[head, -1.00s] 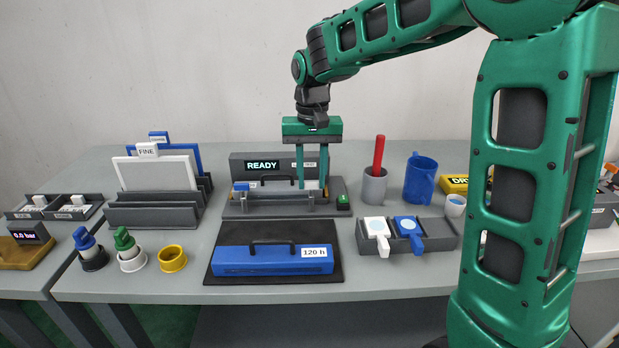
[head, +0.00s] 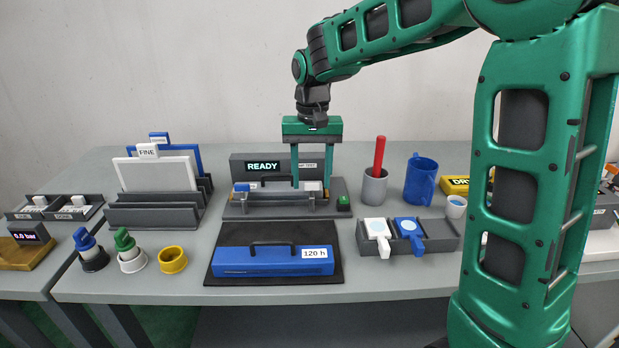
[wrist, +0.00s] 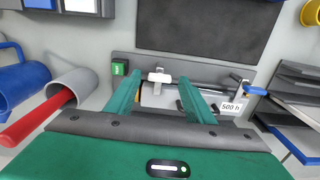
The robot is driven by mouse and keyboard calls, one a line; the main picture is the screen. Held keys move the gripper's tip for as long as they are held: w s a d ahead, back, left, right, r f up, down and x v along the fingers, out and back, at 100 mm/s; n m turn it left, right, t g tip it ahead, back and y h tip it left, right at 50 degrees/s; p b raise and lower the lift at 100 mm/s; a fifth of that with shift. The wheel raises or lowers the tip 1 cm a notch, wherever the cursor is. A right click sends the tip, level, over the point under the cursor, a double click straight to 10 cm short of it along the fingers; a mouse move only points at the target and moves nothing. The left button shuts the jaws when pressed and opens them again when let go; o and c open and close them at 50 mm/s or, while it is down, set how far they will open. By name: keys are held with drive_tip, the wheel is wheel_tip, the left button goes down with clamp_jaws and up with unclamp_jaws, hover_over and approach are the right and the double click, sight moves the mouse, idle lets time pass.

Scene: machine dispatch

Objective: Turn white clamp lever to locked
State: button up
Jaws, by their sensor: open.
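The white clamp lever (wrist: 160,78) sits at the green-button end of the grey machine fixture (wrist: 220,69) in the wrist view. In the head view it shows as a small white piece (head: 312,186) on the fixture. My gripper (wrist: 158,80) is open, with one green finger on either side of the white lever; whether either touches it I cannot tell. In the head view my gripper (head: 310,186) points straight down over the fixture's right part. A blue clamp lever (wrist: 252,89) is at the fixture's other end. The fixture holds a cartridge labelled 500 h (wrist: 231,106).
A READY display (head: 263,166) stands behind the fixture and a green button (head: 343,202) is at its right. A grey cup with a red rod (head: 374,187) and a blue mug (head: 420,180) stand close on the right. A blue 120 h cartridge (head: 268,262) lies on a dark mat in front.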

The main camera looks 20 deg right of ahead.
wheel_tip(320, 180, up, 11)
drive_tip(key=shift+f, duration=0.2)
drive_tip(key=shift+w, duration=0.1)
idle(0.5)
